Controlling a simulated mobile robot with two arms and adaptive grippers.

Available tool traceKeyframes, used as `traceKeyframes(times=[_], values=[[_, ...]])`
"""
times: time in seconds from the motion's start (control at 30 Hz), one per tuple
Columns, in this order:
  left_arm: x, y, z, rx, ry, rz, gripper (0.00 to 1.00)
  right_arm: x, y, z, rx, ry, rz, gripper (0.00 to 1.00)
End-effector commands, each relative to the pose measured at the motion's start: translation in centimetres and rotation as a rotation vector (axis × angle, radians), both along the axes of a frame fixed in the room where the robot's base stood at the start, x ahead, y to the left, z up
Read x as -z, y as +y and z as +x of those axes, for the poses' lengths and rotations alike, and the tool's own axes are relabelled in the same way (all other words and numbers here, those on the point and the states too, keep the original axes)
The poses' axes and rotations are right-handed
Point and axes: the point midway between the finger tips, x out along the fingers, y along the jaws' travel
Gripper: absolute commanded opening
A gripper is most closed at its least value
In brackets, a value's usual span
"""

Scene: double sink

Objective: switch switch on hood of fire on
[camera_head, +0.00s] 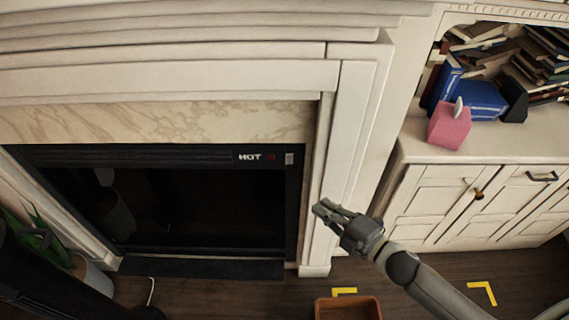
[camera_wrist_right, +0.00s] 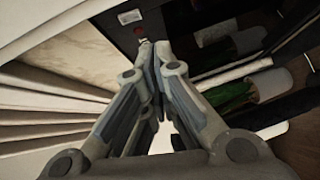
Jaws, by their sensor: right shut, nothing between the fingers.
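The fireplace (camera_head: 160,205) has a dark front with a black hood strip along its top. On the strip's right end are the word HOT, a red mark and a small light switch (camera_head: 289,158). The switch also shows in the right wrist view (camera_wrist_right: 130,16), just beyond the fingertips, with the red mark below it. My right gripper (camera_head: 322,207) is shut and empty, in front of the right white pillar, below and right of the switch. In the right wrist view its fingertips (camera_wrist_right: 152,48) meet. I cannot tell the exact gap to the switch. My left gripper does not show.
A white mantel (camera_head: 180,75) juts out above the fireplace. A cabinet (camera_head: 440,200) with books and a pink box (camera_head: 449,125) stands at the right. A brown box (camera_head: 347,308) is on the floor, and a potted plant (camera_head: 92,278) stands at the left.

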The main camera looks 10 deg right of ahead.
Motion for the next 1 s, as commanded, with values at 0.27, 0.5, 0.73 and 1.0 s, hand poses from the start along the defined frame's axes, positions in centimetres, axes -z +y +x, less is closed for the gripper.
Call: traceKeyframes(times=[0.27, 0.5, 0.73, 1.0], values=[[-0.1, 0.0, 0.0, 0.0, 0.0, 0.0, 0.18, -2.4, 1.2, -0.4, -0.052, -0.065, -0.026, 0.0], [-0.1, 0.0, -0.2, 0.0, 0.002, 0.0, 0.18, -2.4, 1.2, -0.4, -0.05, -0.063, -0.024, 0.0], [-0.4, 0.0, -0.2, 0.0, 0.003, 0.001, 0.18, -2.4, 1.9, 0.8, -0.048, -0.064, -0.022, 0.0], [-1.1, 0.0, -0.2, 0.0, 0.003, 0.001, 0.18, -2.2, 4.2, 4.2, -0.049, -0.065, -0.023, 0.0]])
